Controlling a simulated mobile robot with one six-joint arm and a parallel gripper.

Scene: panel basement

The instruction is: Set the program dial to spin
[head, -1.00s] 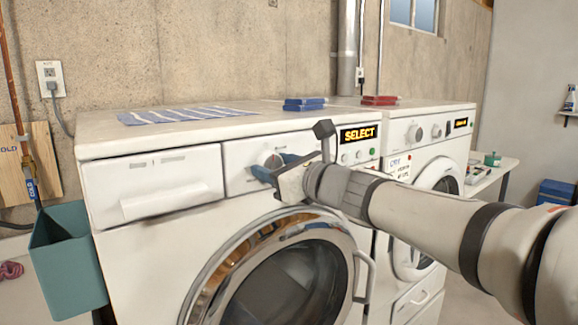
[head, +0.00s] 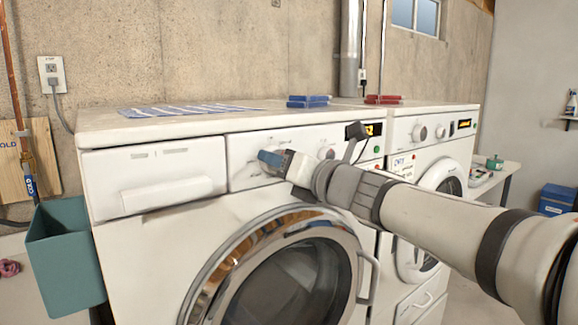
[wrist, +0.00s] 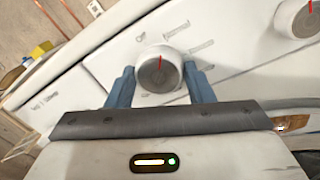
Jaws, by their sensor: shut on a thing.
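The program dial (wrist: 160,70) is a round white knob with a grey face on the front washer's panel. In the wrist view its red mark points to the top of the picture, and small printed icons and lines surround it. My gripper (head: 270,159) is at the panel, its two blue fingers on either side of the dial and shut on it. In the head view my gripper largely hides this dial. A second white knob (head: 326,153) sits to its right; in the wrist view it (wrist: 297,18) also has a red mark. The washer's display (head: 374,129) is partly covered.
The detergent drawer (head: 155,175) is left of the dial, and the round door (head: 285,275) is below. A second machine (head: 435,150) stands to the right. A teal bin (head: 66,255) hangs at the left. A striped cloth (head: 185,110) lies on top.

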